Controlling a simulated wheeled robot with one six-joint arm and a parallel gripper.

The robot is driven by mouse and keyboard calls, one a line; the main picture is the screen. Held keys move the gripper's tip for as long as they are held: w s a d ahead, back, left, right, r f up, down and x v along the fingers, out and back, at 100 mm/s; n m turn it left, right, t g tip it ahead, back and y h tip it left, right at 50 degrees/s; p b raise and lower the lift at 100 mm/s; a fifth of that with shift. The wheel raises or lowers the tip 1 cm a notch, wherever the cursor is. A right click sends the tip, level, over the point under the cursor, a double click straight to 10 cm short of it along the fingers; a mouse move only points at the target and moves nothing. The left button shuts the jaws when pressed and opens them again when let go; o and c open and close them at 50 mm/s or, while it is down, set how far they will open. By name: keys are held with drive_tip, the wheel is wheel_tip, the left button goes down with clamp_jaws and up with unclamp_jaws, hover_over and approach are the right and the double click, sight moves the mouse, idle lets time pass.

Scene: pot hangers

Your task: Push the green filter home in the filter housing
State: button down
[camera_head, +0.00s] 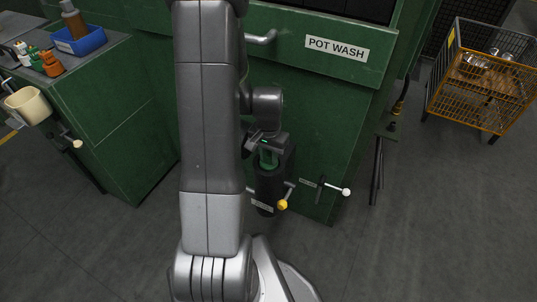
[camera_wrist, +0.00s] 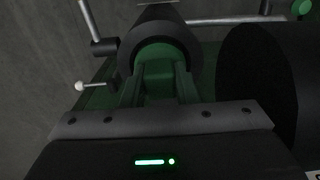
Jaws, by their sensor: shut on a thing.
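The green filter (camera_head: 268,160) shows just below my gripper (camera_head: 266,149) in the head view, at the top of the dark cylindrical filter housing (camera_head: 268,186). In the wrist view the fingers of my gripper (camera_wrist: 158,88) are shut on the green filter (camera_wrist: 158,72) from both sides. The filter's far part sits inside the round black mouth of the housing (camera_wrist: 160,25). How deep it is seated is hidden.
A yellow-knobbed lever (camera_head: 283,204) sits beside the housing, and a white-knobbed lever (camera_head: 345,192) is to its right. The green pot wash cabinet (camera_head: 300,120) stands close behind. In the wrist view a large black cylinder (camera_wrist: 262,80) is close on the right.

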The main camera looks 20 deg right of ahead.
drive_tip(key=c, duration=1.1)
unclamp_jaws()
drive_tip(key=shift+o, duration=0.2)
wheel_tip(320, 180, up, 14)
drive_tip(key=p, duration=0.3)
drive_tip(key=shift+f, duration=0.15)
drive_tip(key=shift+f, duration=0.1)
wheel_tip(320, 180, down, 14)
drive_tip(key=b, duration=0.3)
drive_tip(key=shift+r, duration=0.2)
drive_tip(key=shift+r+p, duration=0.3)
